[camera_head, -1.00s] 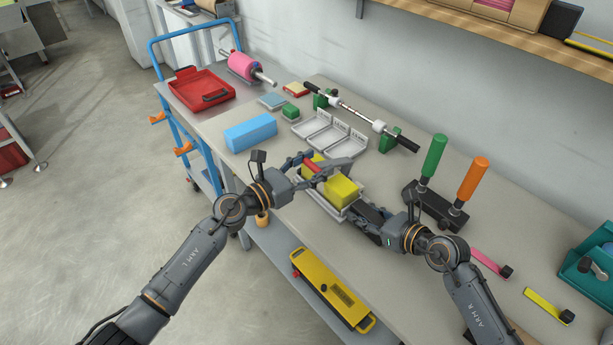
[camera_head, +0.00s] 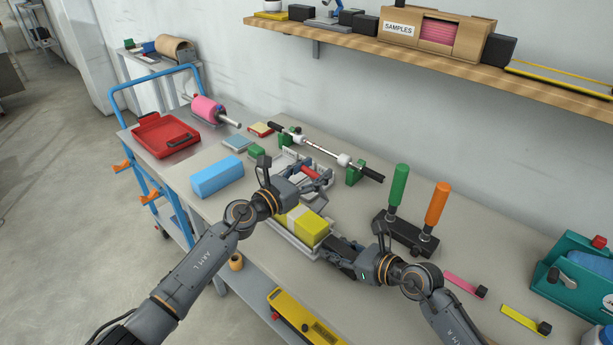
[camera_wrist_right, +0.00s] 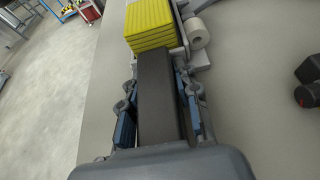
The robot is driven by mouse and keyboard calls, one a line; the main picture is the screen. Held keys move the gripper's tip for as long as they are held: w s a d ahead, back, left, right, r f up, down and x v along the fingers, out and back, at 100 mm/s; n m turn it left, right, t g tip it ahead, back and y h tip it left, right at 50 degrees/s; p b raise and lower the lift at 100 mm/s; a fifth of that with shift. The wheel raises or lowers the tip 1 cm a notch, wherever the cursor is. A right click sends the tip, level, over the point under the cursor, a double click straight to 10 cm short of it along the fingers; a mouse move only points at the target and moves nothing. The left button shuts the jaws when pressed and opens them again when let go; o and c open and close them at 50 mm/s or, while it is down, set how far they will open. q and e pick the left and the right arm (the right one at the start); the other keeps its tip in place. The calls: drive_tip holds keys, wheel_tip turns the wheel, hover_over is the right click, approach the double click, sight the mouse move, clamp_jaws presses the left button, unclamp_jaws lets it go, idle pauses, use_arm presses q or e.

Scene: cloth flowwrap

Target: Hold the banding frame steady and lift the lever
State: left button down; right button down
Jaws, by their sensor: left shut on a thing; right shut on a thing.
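The grey banding frame (camera_head: 287,239) sits on the bench and holds a yellow folded cloth stack (camera_head: 312,231) with a pale band around it. The stack shows at the top of the right wrist view (camera_wrist_right: 151,22). My left gripper (camera_head: 315,178) is shut on the red grip (camera_head: 310,172) of the lever, raised above and behind the stack. My right gripper (camera_head: 340,245) is shut on the frame's dark handle bar (camera_wrist_right: 158,95), which lies between its blue-padded fingers in the right wrist view. The lever's hinge is hidden by my left gripper.
A pale blue block (camera_head: 217,176) lies left on the bench. A rod on green stands (camera_head: 355,175) lies behind. A dark base with green and orange handles (camera_head: 410,238) stands right of my right gripper. A white roll (camera_wrist_right: 196,33) is beside the stack.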

use_arm(q)
drive_tip(key=shift+w+d, duration=0.15)
drive_tip(key=shift+w, duration=0.2)
use_arm(e)
drive_tip(key=shift+s+a+f, duration=0.1)
drive_tip(key=shift+s+a, duration=0.05)
use_arm(q)
drive_tip(key=shift+c, duration=2.2)
unclamp_jaws()
drive_tip(key=shift+s, duration=0.1)
drive_tip(key=v, duration=1.2)
use_arm(e)
drive_tip(key=c, duration=0.9)
unclamp_jaws()
